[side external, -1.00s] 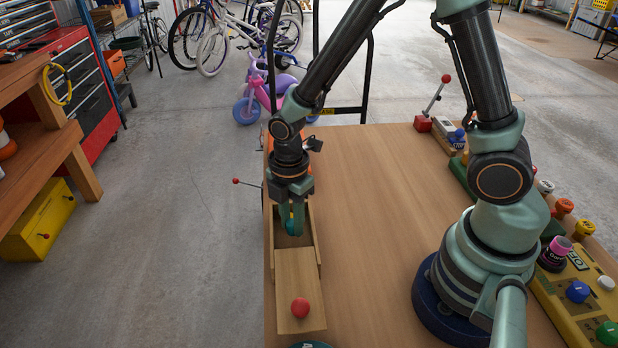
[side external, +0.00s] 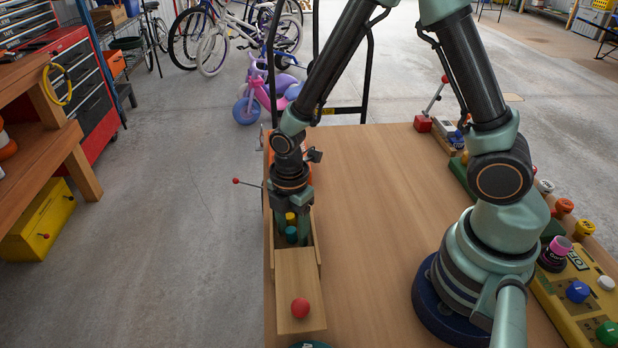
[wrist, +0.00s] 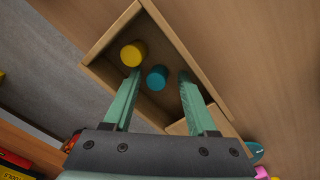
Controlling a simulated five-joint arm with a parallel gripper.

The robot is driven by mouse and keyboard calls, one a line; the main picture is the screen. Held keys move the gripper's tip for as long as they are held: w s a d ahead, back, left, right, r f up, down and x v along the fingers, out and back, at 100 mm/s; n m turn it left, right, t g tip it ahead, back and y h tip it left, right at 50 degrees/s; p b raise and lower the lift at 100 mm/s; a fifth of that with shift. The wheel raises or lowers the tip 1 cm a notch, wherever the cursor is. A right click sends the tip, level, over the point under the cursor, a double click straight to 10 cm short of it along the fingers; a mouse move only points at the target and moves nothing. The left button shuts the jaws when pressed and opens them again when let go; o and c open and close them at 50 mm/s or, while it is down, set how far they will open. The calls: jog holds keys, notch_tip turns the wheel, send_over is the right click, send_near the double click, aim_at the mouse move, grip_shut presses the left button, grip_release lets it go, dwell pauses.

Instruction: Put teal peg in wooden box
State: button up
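The wooden box (side external: 318,252) stands near the left edge of the table, its lid (side external: 288,270) with a red knob slid toward the near end and its far part open. The teal peg (side external: 291,235) stands inside the open part. In the wrist view the gripper (wrist: 160,76) shows gaps between the fingers and the teal peg.
A yellow peg (side external: 290,218) stands in the box beside the teal one, close to one finger in the wrist view (wrist: 132,54). A thin rod with a red knob (side external: 236,181) sticks out left of the table. The table's middle (side external: 370,230) is clear.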

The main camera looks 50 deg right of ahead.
jog(key=shift+r, duration=0.1)
notch_tip(320, 180, up, 11)
notch_tip(320, 180, up, 8)
jog(key=m+t, duration=0.3)
jog(key=m, duration=0.5)
send_over(292, 230)
jog(key=s+d, duration=0.1)
jog(key=d, duration=0.3)
jog(key=s+d+r+m+t, duration=0.2)
jog(key=r+m, duration=0.3)
jog(key=m, duration=0.5)
jog(key=shift+s+d+t, duration=0.3)
jog(key=shift+s+d, duration=0.45)
jog(key=shift+d, duration=0.15)
